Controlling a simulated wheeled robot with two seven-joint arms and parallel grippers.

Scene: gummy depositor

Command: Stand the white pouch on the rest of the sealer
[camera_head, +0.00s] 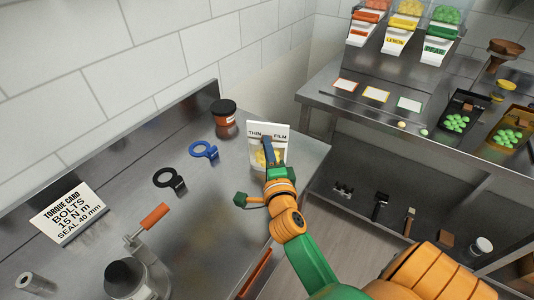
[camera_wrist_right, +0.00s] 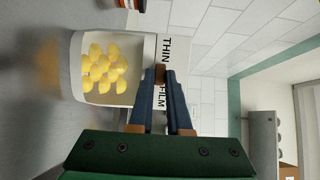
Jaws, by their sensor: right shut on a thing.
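The white pouch (camera_head: 283,137) has a header reading THIN FILM and a clear window with yellow pieces inside. My right gripper (camera_head: 267,150) is shut on its header, and the pouch is near the right end of the steel bench. In the right wrist view the pouch (camera_wrist_right: 72,70) shows its yellow contents, and the fingertips of my gripper (camera_wrist_right: 160,74) pinch the header. I cannot tell whether its base touches the bench. A metal device with an orange handle (camera_head: 154,216), at lower left, may be the sealer; its rest is not clear. My left gripper is not in view.
A dark jar (camera_head: 223,111), a blue ring tool (camera_head: 203,150) and a black ring tool (camera_head: 168,179) sit on the bench left of the pouch. A torque card (camera_head: 68,212) stands further left. A second counter (camera_head: 330,97) holds coloured dispensers and trays.

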